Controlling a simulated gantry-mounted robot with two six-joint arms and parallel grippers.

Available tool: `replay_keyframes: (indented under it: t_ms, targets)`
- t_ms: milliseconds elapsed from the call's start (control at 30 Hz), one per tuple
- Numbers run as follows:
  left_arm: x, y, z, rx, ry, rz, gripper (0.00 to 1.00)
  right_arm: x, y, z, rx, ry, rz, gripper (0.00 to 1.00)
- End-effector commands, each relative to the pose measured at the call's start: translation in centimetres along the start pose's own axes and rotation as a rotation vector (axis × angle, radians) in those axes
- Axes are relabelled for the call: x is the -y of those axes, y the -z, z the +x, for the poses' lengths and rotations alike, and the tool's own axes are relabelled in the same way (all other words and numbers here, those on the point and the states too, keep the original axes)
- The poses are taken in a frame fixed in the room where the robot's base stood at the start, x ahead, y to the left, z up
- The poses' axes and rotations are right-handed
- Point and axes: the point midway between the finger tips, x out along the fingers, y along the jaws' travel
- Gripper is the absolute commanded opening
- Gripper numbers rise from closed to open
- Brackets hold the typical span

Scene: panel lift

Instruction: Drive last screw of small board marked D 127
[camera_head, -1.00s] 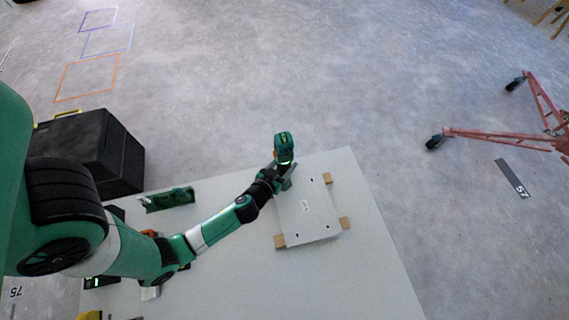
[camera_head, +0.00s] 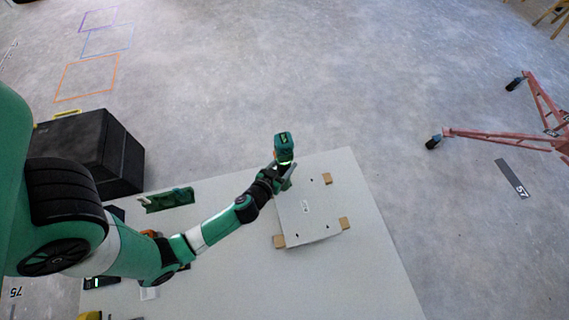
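The small board (camera_head: 308,211) is a light grey panel lying on wooden blocks on the white table. A small mark shows at its middle, too small to read. Dark dots, possibly screws, show near some of its corners. My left gripper (camera_head: 277,176) is at the board's upper left corner, shut on a green and black cordless screwdriver (camera_head: 284,147). A green glow shows on the tool. The tool's tip and the corner under it are hidden by the gripper. My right gripper is not in view.
The white table (camera_head: 365,275) is clear right of the board. A green holder (camera_head: 168,200) and small tools lie at its left side. A black case (camera_head: 95,150) stands beyond. A red wheeled frame (camera_head: 500,138) stands on the floor at right.

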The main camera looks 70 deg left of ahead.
Motion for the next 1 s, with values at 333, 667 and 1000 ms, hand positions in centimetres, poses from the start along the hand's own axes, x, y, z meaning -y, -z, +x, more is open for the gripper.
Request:
replay_keyframes:
  t_ms: [333,667,1000]
  targets:
    - [0.0,-0.1,0.0,0.002,0.001,0.001,0.0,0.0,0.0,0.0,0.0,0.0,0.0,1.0]
    - [0.0,1.3,-0.6,0.001,0.001,0.001,0.0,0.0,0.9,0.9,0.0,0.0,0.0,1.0]
    - [0.0,3.4,-1.3,-0.004,-0.001,-0.001,0.0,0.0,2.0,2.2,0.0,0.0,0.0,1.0]
